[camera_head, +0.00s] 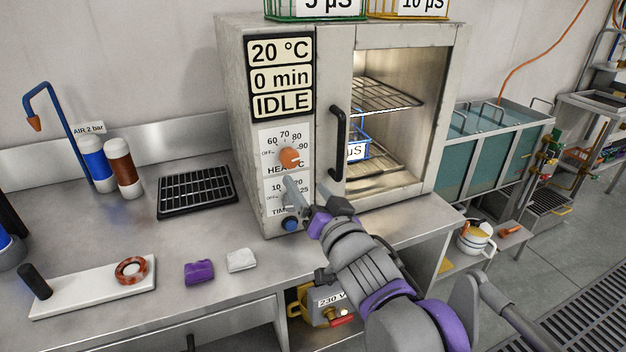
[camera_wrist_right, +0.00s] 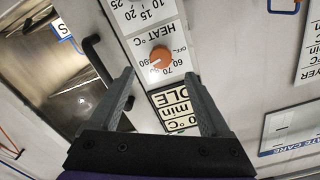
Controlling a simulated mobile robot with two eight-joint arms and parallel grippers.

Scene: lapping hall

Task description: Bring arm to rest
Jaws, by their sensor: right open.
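My right gripper (camera_head: 317,197) is open and empty in front of the grey oven (camera_head: 240,110), by the lower part of its control panel. In the right wrist view its two fingers (camera_wrist_right: 159,76) stand apart, with the orange heat knob (camera_wrist_right: 161,57) visible beyond the gap between their tips. I see no contact with the knob. In the head view the orange heat knob (camera_head: 290,158) shows above the gripper, and the timer dial below it is partly hidden by the fingers. The oven display (camera_head: 281,77) reads 20 °C, 0 min, IDLE. My left gripper is not in view.
The black oven handle (camera_head: 338,143) is close to the right gripper. A blue basket (camera_head: 358,146) sits inside the oven. Tanks (camera_head: 490,150) stand right of the oven.

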